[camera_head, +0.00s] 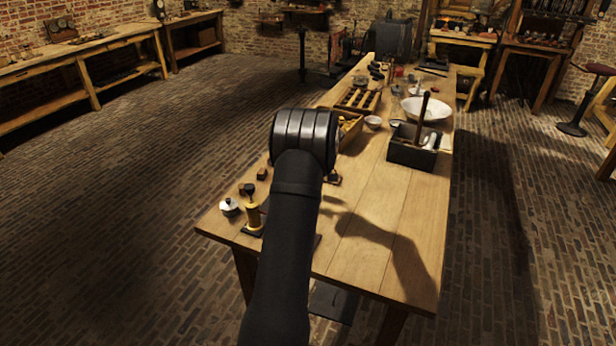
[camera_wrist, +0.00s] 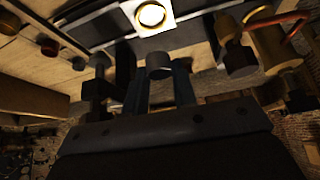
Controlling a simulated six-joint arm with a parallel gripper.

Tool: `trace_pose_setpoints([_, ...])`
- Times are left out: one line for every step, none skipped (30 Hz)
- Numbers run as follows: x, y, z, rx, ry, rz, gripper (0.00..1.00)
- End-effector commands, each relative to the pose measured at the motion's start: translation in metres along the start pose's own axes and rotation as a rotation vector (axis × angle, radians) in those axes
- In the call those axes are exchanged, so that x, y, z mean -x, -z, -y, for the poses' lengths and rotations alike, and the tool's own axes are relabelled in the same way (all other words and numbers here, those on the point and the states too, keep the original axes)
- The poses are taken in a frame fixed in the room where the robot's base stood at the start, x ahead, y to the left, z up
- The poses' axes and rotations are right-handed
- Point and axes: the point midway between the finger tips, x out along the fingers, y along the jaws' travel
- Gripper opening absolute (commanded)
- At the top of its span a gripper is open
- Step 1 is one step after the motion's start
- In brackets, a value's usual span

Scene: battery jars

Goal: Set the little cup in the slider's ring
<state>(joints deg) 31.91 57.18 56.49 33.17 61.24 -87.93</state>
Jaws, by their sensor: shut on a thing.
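In the wrist view my gripper (camera_wrist: 160,84) is shut on a small grey cup (camera_wrist: 159,58), which sits between the two finger ends. Beyond the cup, near the top edge, a bright white plate carries a lit round ring (camera_wrist: 151,15), which looks like the slider's ring. The cup is apart from the ring in the picture; its height over it is hard to tell. In the head view my arm hides the gripper, the cup and the ring.
On the wooden table (camera_head: 385,220), a yellow post (camera_head: 254,217) and a pale lidded jar (camera_head: 229,207) stand at the front left. A dark box (camera_head: 411,154) and a white bowl (camera_head: 426,108) stand farther back. The front right is clear.

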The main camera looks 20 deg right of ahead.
Motion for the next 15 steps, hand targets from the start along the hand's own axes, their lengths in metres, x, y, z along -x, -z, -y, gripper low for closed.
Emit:
trace_pose_setpoints([-0.003,-0.002,0.000,-0.001,0.000,0.000,0.04])
trace_pose_setpoints([-0.004,-0.003,0.000,-0.002,0.000,0.000,0.04])
trace_pose_setpoints([-0.006,-0.004,0.000,-0.002,0.000,0.001,0.04])
trace_pose_setpoints([-0.009,-0.006,0.000,-0.003,0.001,0.001,0.04])
trace_pose_setpoints([-0.011,-0.007,0.000,-0.003,0.001,0.001,0.04])
trace_pose_setpoints([-0.014,-0.009,0.000,-0.003,0.001,0.001,0.04])
trace_pose_setpoints([-0.016,-0.010,0.000,-0.003,0.001,0.001,0.04])
trace_pose_setpoints([-0.019,-0.012,0.000,-0.003,0.000,0.001,0.04])
trace_pose_setpoints([-0.023,-0.014,0.000,-0.004,0.000,0.002,0.04])
trace_pose_setpoints([-0.026,-0.016,0.000,-0.004,0.000,0.002,0.04])
trace_pose_setpoints([-0.029,-0.018,0.000,-0.004,0.000,0.002,0.04])
trace_pose_setpoints([-0.032,-0.020,0.000,-0.004,0.000,0.002,0.04])
trace_pose_setpoints([-0.035,-0.021,0.000,-0.004,0.000,0.001,0.04])
trace_pose_setpoints([-0.037,-0.022,0.000,-0.004,0.000,0.001,0.04])
trace_pose_setpoints([-0.040,-0.024,0.000,-0.003,-0.001,0.001,0.04])
